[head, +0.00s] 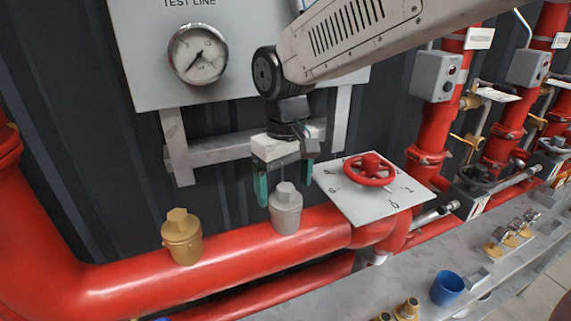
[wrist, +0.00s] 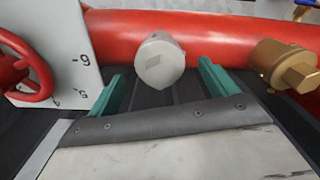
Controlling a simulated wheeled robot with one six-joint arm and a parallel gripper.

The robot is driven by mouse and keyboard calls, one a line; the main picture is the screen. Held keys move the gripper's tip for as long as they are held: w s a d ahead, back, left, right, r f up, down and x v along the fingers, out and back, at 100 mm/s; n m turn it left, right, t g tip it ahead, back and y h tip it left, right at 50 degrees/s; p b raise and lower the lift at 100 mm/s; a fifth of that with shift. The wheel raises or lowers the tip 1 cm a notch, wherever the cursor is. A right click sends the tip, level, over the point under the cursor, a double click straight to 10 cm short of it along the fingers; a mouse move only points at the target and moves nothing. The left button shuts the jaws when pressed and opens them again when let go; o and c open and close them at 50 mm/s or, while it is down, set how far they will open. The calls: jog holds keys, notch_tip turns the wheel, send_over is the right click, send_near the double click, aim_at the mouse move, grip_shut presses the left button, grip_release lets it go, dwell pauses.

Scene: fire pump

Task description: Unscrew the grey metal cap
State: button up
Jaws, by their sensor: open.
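The grey metal cap (head: 286,208) sits upright on top of the thick red pipe (head: 330,228) in the head view, with a narrower block-shaped top. In the wrist view the grey cap (wrist: 160,62) lies ahead of and between my fingertips. My gripper (head: 284,186) points down with its green fingers apart, close to the cap's top. The fingers also show in the wrist view (wrist: 160,82), with a clear gap on both sides of the cap. Nothing is held. The cap's base is partly hidden in the wrist view.
A brass cap (head: 182,238) stands on the same pipe to the left. A red handwheel (head: 369,170) on a white plate (head: 345,196) is close on the right. A gauge panel (head: 150,85) is behind. A shelf (head: 420,270) with a blue cup (head: 446,288) is in front.

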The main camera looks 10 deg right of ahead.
jog(key=shift+f, duration=0.75)
jog(key=c, duration=1.2)
jog(key=n, duration=0.6)
jog(key=shift+n, duration=0.4)
jog(key=n, duration=0.4)
jog(key=shift+n, duration=0.9)
